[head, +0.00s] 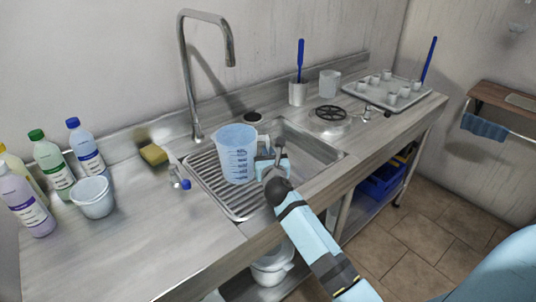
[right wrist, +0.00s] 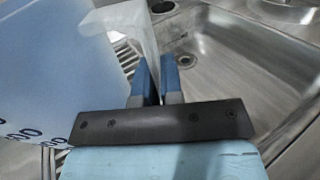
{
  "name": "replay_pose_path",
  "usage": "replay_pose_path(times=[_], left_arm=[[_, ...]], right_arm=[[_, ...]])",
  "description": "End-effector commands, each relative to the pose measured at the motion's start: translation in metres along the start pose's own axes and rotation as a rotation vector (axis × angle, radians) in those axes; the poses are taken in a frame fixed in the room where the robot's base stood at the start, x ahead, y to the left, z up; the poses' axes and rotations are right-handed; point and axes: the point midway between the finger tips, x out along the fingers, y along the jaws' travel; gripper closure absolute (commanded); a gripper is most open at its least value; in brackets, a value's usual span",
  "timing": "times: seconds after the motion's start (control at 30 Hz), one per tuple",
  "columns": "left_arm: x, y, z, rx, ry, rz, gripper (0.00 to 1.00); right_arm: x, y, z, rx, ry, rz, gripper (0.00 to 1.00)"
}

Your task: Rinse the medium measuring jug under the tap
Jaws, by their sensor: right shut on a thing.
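The measuring jug (head: 237,160) is translucent blue with dark scale marks and a pale handle. It is upright at the left edge of the sink basin, over or on the ribbed drainboard; I cannot tell if it touches. My right gripper (head: 270,158) is shut on its handle, which shows in the right wrist view (right wrist: 125,30) beside the fingers (right wrist: 158,85). The tap (head: 186,75) is a tall curved metal pipe behind, its spout above and behind the jug. No water shows. The sink basin (head: 315,142) is right of the jug. My left gripper is not in view.
Several bottles (head: 52,165) and a white tub (head: 92,198) stand left. A yellow sponge (head: 153,154) lies near the tap. A brush holder (head: 297,93), a clear jug (head: 329,84) and a tray of small cups (head: 362,91) stand right. The front left counter is clear.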

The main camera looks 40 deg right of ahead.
Motion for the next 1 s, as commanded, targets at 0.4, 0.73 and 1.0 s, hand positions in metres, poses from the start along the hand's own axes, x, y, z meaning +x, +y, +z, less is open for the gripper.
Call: replay_pose_path(times=[0.4,0.73,1.0], left_arm=[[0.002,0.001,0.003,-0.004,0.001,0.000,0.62],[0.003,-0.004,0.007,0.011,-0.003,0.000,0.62],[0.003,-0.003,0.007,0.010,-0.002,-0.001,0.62]], right_arm=[[0.000,0.000,-0.006,0.001,0.000,0.000,1.00],[0.000,0.000,-0.011,0.001,0.000,-0.001,1.00],[0.000,0.000,-0.012,0.000,0.000,0.000,0.66]])
